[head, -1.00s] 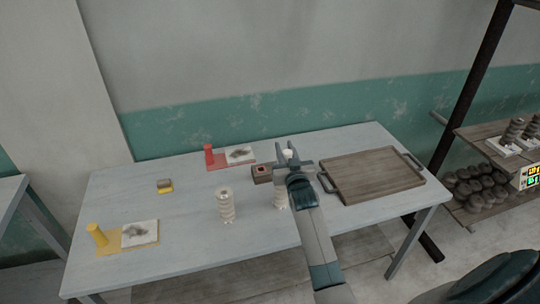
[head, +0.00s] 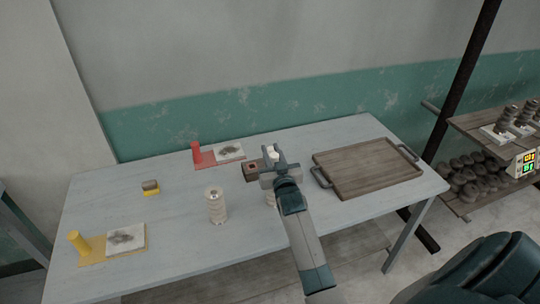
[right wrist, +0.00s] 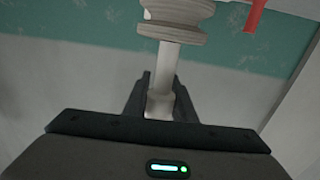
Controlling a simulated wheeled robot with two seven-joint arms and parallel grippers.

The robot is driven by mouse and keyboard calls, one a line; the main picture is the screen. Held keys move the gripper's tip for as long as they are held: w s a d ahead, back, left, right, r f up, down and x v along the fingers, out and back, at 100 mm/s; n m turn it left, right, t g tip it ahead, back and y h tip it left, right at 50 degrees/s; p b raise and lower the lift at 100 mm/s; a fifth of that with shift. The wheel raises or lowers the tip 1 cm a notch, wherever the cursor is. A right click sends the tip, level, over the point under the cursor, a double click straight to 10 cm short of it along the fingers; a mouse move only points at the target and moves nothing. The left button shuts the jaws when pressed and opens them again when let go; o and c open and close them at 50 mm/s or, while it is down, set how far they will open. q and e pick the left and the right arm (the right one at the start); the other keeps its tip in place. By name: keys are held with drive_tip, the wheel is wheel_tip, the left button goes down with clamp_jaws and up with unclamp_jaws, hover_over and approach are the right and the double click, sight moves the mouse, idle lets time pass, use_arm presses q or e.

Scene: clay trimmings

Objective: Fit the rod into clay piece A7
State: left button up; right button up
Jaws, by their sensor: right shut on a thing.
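My right gripper (head: 274,153) is shut on a pale rod (right wrist: 168,75) and holds it over the table. In the right wrist view, which looks upside down, the rod's far end meets a ridged grey-beige clay piece (right wrist: 178,14). How deep it sits there I cannot tell. In the head view the rod's white top (head: 272,154) shows between the fingers, and a pale ridged clay piece (head: 269,197) stands below, partly hidden by my arm. Another ridged clay piece (head: 216,206) stands upright to its left. I cannot read which is A7. My left gripper is not in view.
A wooden tray (head: 366,170) with handles lies right of the gripper. A small brown box (head: 251,171) is just left of it. A red post (head: 196,151) and a yellow post (head: 78,241) stand on boards by white tiles. A yellow-based block (head: 150,187) lies left.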

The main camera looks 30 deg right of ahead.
drive_tip(key=shift+f, duration=0.4)
drive_tip(key=o, duration=1.1)
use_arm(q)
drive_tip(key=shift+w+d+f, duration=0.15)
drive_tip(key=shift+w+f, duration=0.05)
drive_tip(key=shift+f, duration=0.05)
use_arm(e)
drive_tip(key=shift+s+r, duration=0.1)
drive_tip(key=shift+s+a, duration=0.1)
drive_tip(key=shift+s, duration=0.15)
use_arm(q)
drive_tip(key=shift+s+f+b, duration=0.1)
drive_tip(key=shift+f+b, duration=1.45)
use_arm(e)
drive_tip(key=shift+v, duration=5.7)
